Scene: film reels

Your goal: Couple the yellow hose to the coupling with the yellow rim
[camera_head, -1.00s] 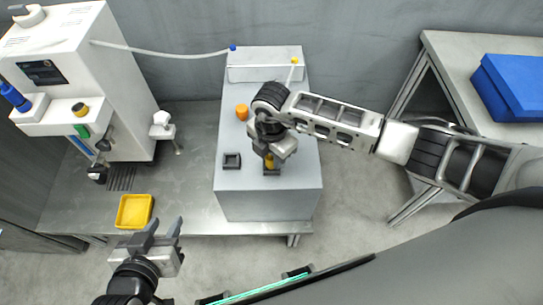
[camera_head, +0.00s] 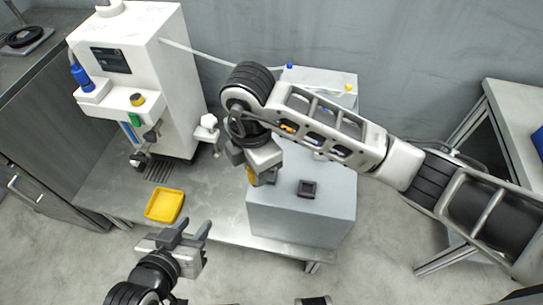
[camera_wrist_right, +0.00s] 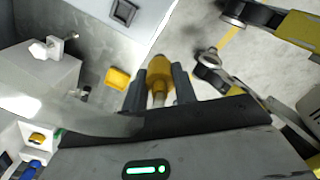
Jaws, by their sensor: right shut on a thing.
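My right gripper (camera_head: 254,172) is shut on the yellow hose end (camera_wrist_right: 158,70), held upright above the left side of the grey box (camera_head: 300,220). The rest of the hose is mostly hidden by my arm. The coupling with the yellow rim (camera_head: 137,99) is on the ledge of the white machine (camera_head: 140,50), left of and apart from my right gripper; it also shows in the right wrist view (camera_wrist_right: 37,138). My left gripper (camera_head: 194,229) is open and empty at the front.
A blue hose end (camera_head: 80,77) sits beside the yellow-rimmed coupling. A yellow tray (camera_head: 165,206) lies on the low bench in front of the machine. An empty dark square holder (camera_head: 307,188) is on the grey box. A white knobbed fitting (camera_head: 206,130) juts out right of the machine.

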